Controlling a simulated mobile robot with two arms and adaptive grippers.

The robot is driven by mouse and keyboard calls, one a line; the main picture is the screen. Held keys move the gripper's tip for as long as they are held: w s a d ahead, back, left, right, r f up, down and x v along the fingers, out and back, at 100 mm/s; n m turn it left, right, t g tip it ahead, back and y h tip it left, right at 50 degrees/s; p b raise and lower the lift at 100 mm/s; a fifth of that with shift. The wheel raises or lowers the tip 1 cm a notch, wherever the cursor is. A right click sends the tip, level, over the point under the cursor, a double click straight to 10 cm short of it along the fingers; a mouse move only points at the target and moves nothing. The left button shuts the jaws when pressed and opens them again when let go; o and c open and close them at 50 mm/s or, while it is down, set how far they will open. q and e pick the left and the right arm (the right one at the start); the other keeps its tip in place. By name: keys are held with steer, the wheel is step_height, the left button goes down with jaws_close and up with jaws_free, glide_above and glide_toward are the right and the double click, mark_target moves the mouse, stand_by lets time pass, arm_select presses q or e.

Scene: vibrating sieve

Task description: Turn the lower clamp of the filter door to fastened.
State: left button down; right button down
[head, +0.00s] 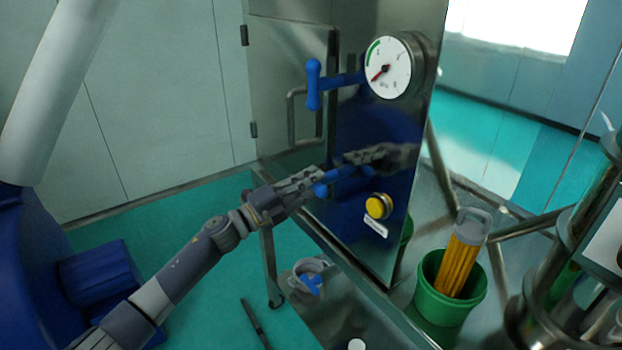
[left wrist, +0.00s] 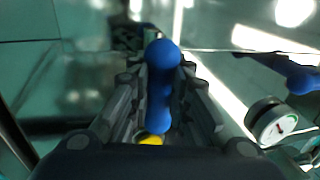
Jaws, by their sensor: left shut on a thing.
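The lower clamp (head: 321,189) is a blue knobbed handle on the front of the shiny steel cabinet. My left gripper (head: 312,181) is shut on it and hides much of it in the head view. In the left wrist view the blue handle (left wrist: 161,85) lies lengthwise between the two dark fingers. The upper clamp (head: 313,85) is a similar blue handle, standing upright beside the pressure gauge. The filter door (head: 280,60) is a grey steel panel with a bar handle. My right gripper is not in view.
A round gauge (head: 388,66) and a yellow button (head: 378,206) stick out of the cabinet near the clamps. A green bucket (head: 446,292) with a yellow-orange filter stands at lower right. Steel table rails run below. The glossy front mirrors the gripper and handles.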

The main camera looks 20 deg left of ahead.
arm_select(q)
steer(key=shift+f, duration=0.1)
stand_by(0.5)
steer(key=c, duration=1.5)
jaws_free()
steer(key=shift+o, duration=0.2)
steer(key=v, duration=1.2)
